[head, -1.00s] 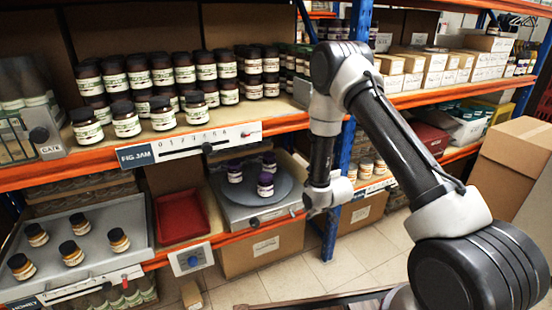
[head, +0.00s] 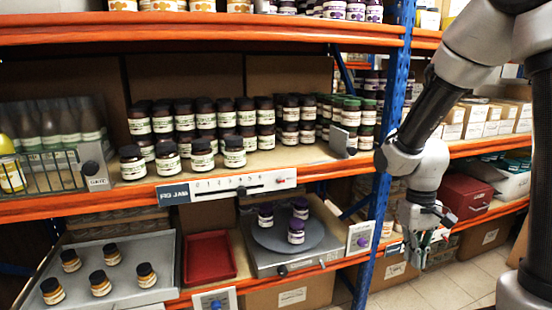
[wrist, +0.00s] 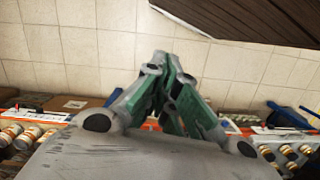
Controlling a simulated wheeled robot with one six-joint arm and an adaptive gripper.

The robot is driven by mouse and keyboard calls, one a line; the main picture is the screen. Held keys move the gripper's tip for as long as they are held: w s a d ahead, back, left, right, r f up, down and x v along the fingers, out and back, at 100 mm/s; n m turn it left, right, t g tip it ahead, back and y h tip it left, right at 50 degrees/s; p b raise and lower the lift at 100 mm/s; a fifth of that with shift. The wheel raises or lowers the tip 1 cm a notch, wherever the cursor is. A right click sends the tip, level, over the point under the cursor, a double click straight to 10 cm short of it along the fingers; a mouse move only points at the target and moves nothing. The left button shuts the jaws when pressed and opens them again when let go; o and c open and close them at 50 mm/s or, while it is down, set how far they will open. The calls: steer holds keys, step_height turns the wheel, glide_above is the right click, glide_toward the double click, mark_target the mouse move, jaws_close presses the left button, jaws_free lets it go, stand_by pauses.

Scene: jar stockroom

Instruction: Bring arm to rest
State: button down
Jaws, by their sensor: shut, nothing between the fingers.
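Pale floor tiles lie beyond the fingertips.
The blue post (head: 386,165) stands just left of my gripper. Fig jam jars (head: 205,120) fill the middle shelf. Below are a turntable (head: 265,238) with purple-lidded jars, a red tray (head: 208,258) and a grey honey tray (head: 125,300). A red box (head: 467,195) is at right.

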steer(key=s+d+r+t, duration=0.1)
steer(key=s+r+t, duration=0.2)
steer(key=r, duration=0.6)
steer(key=s+d+r+m+t, duration=0.1)
steer(key=s+d+r+t, duration=0.1)
steer(key=s+r, duration=0.6)
steer(key=shift+d+r+m+t, duration=0.15)
steer(key=shift+r+m+t, duration=0.15)
steer(key=shift+r+t, duration=0.5)
